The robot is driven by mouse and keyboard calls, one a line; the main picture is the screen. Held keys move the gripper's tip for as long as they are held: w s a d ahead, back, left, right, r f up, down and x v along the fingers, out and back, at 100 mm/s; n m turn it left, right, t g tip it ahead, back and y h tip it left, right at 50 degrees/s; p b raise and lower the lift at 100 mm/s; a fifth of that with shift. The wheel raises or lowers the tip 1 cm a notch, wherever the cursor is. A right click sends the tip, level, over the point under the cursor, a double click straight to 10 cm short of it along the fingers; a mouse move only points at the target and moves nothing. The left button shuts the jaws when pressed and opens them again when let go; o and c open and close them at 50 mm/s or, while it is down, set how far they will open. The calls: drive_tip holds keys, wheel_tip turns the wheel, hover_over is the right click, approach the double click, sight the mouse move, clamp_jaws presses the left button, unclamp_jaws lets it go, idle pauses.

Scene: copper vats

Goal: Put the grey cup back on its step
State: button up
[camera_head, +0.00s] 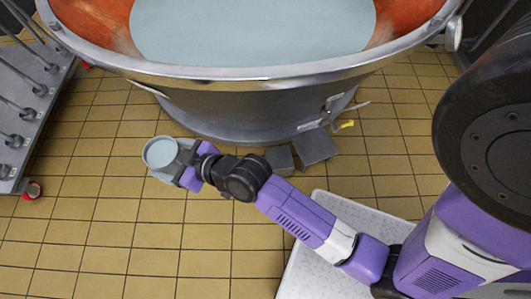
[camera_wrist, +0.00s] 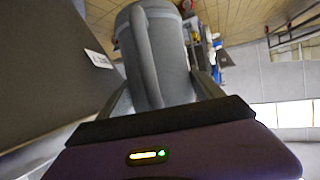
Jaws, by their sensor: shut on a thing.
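The grey cup (camera_head: 160,153) is held out over the tiled floor at the left in the head view, its round opening facing up. In the wrist view the cup (camera_wrist: 168,50) fills the middle, with its long handle facing the camera. My gripper (camera_head: 181,166) is shut on the cup, with one finger on each side in the wrist view (camera_wrist: 160,92). Two dark grey blocks (camera_head: 316,147) sit on the floor at the foot of the vat, right of my gripper. I cannot tell whether either is the cup's step.
A large copper vat (camera_head: 240,75) with a metal rim and pale contents stands at the back. A metal rack with rods (camera_head: 30,105) is at the left. A yellow-handled valve (camera_head: 345,124) juts out near the blocks. A white speckled surface (camera_head: 335,210) lies beneath my arm.

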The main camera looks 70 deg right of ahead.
drive_tip(key=f+b, duration=0.6)
drive_tip(key=f, duration=0.1)
drive_tip(key=f+b, duration=0.3)
drive_tip(key=shift+s+d+f, duration=0.2)
drive_tip(key=shift+d+f, duration=0.05)
drive_tip(key=s+d+f+m+g+h+b, duration=0.1)
drive_tip(key=s+d+f+m+h, duration=0.25)
drive_tip(key=d+f, duration=0.75)
drive_tip(key=s+d+f+m+g+h+b, duration=0.3)
drive_tip(key=d+f, duration=0.4)
drive_tip(key=d, duration=0.7)
drive_tip(key=s+d+f+m+g+h+p, duration=0.25)
drive_tip(key=s+d+f+m+h, duration=0.35)
drive_tip(key=s+d, duration=0.5)
wheel_tip(320, 180, down, 11)
drive_tip(key=s+a+b, duration=0.1)
drive_tip(key=b, duration=0.7)
drive_tip(key=shift+n+y+b, duration=0.3)
drive_tip(key=shift+n+y, duration=0.15)
drive_tip(key=shift+s, duration=0.1)
drive_tip(key=o, duration=2.1)
drive_tip(key=shift+a+f, duration=0.1)
